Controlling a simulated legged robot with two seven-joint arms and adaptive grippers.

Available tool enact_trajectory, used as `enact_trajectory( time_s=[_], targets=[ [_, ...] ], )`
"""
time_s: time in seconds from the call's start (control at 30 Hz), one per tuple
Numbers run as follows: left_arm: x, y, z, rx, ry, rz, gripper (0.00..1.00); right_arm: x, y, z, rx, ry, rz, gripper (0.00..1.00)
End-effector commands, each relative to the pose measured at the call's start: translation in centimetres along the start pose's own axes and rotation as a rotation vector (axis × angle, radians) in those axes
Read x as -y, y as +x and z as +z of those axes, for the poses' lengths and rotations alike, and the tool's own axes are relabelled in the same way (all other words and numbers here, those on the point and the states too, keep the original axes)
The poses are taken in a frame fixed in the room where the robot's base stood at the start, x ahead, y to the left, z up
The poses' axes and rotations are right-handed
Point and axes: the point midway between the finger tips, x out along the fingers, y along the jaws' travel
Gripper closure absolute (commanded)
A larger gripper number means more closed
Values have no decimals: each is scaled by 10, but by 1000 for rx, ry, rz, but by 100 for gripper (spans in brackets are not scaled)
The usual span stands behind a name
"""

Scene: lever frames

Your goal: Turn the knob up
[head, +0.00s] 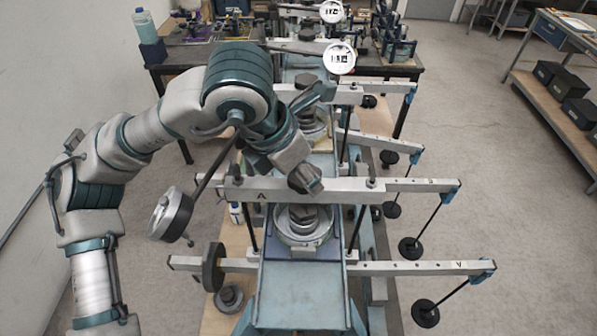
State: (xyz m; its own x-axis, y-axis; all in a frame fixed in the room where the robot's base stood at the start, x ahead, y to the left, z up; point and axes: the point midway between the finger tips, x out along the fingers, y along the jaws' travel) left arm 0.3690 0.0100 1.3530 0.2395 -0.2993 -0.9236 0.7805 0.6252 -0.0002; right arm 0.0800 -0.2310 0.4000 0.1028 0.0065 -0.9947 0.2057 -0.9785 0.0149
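Several lever frames stand in a row, with pale lever beams crossing a blue central stand. I cannot tell for sure which part is the knob; a dark faceted knob-like piece (304,214) sits on the round metal cell of the nearest frame. The arm and gripper hide part of the second frame. My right gripper is not in view.
The nearest beam (390,267) and the second beam (410,186) reach right, with hanging rods and dark weights (425,313). Round white dials (339,58) stand behind. A dark table (408,69) is at the back, a shelf (560,110) at right. Floor between is clear.

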Motion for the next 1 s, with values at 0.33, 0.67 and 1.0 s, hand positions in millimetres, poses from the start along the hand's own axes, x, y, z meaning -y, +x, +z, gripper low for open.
enact_trajectory(
  time_s=[0.33,0.67,1.0],
  targets=[
    [-1,0,1,4,-108,45,76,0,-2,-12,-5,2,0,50],
    [-1,-1,2,5,-121,50,76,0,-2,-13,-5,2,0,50],
    [0,-1,1,4,-119,49,16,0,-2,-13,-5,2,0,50]
  ],
)
